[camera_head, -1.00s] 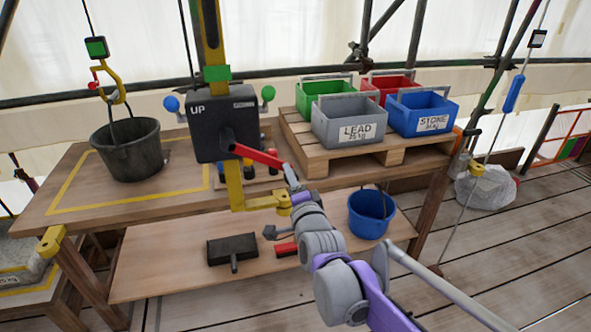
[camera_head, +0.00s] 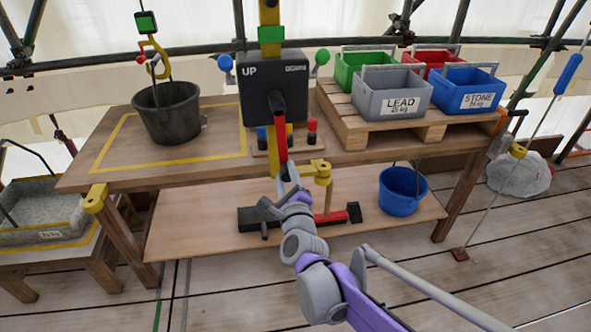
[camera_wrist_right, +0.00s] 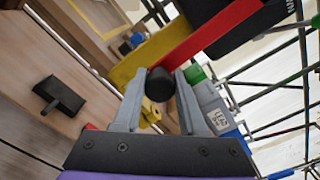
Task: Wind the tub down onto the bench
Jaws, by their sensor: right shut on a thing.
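The tub (camera_head: 168,115), a dark bucket, hangs upright from the yellow hook (camera_head: 157,65) over the yellow-outlined area of the bench (camera_head: 215,170). I cannot tell whether its base touches the wood. The dark winch box (camera_head: 262,82), marked UP, stands right of the tub. Its red crank arm (camera_head: 281,140) points down toward me; it also shows in the right wrist view (camera_wrist_right: 205,40). My right gripper (camera_head: 286,190) is shut on the crank's black knob (camera_wrist_right: 160,84), which sits between its fingers. My left gripper is out of view.
A pallet (camera_head: 365,130) with a grey LEAD crate (camera_head: 390,95), blue STONE crate (camera_head: 463,88), and green and red crates stands on the bench's right. A blue bucket (camera_head: 402,192) and tools lie on the lower shelf. A grey trough (camera_head: 40,210) stands at left.

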